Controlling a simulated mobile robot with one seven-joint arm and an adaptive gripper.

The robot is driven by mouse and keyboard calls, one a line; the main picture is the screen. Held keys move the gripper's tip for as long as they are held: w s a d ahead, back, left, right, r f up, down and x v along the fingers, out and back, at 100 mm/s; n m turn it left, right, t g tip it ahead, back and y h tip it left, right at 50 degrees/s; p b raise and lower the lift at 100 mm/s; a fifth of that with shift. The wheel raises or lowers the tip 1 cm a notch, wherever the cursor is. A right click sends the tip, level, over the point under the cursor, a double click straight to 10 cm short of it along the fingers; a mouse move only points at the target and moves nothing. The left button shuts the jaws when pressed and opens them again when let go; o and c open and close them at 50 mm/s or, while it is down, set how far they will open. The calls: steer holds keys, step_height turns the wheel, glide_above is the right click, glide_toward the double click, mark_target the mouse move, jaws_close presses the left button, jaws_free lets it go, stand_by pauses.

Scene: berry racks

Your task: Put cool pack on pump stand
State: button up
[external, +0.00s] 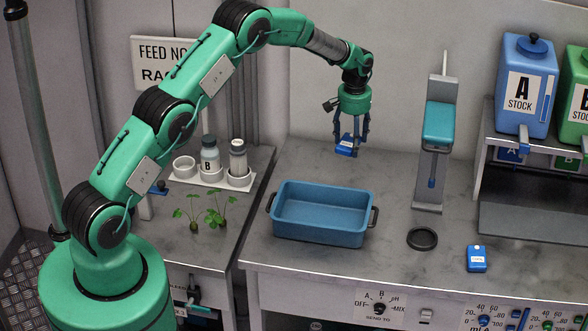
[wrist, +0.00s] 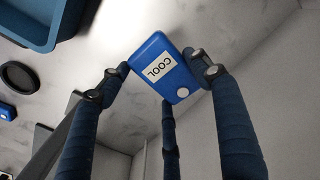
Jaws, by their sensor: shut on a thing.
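My gripper (external: 352,144) is shut on a blue cool pack (external: 345,150) and holds it above the back of the counter, behind the blue tub. In the wrist view the cool pack (wrist: 165,72) sits tilted between the fingertips, its white COOL label and a round white spot showing. What looks like the pump stand (external: 429,190) is a grey upright with a teal block (external: 438,124) on its upper part, to the right of my gripper and apart from it.
A blue tub (external: 322,236) stands below, in front of my gripper. A black ring (external: 422,239) and another small blue pack (external: 477,259) lie at the front right. Stock tanks (external: 525,85) stand on a shelf at right. Bottles in a rack (external: 210,182) and seedlings (external: 215,218) are at left.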

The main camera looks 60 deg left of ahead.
steer(key=s+a+r+b, duration=0.2)
steer(key=s+a, duration=0.1)
steer(key=a, duration=0.4)
steer(key=s+a+r+n+b, duration=0.1)
steer(key=s+a+r+b, duration=0.15)
steer(key=a, duration=0.35)
steer(key=s+a+r+b, duration=0.1)
steer(key=s+a, duration=0.2)
steer(key=a, duration=0.4)
step_height(320, 180, up, 7)
steer(key=n+b, duration=0.1)
steer(key=b, duration=0.4)
glide_above(225, 155)
steer(key=shift+f, duration=0.1)
step_height(225, 155, down, 24)
steer(key=b, duration=0.4)
steer(key=shift+b, duration=0.4)
steer(key=shift+f+b, duration=0.4)
steer(key=shift+f, duration=1.6)
